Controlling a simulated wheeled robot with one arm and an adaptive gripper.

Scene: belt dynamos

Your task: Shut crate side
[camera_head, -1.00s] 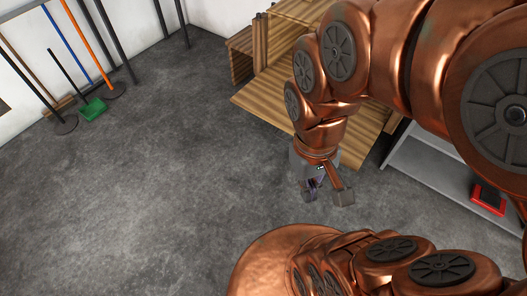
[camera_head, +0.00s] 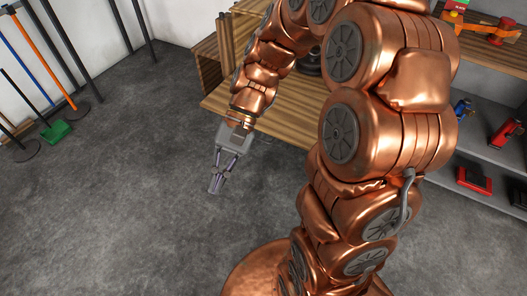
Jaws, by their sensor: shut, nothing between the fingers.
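The wooden crate (camera_head: 207,62) stands at the top centre, partly hidden behind my copper arm. Its striped wooden side (camera_head: 290,108) is folded down and extends out from the crate's front, low and roughly flat. My arm crosses over part of this side. My gripper (camera_head: 215,190) is shut and empty, pointing down over the grey floor. In the picture it is just below the left front edge of the lowered side, apart from it. A dark round object (camera_head: 312,62) shows at the crate, mostly hidden by my arm.
A grey shelf (camera_head: 480,150) at the right holds a red item (camera_head: 474,180) and a blue item (camera_head: 463,108). Long-handled tools and a green dustpan (camera_head: 57,131) stand by the left wall. The floor (camera_head: 120,210) at the left is clear.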

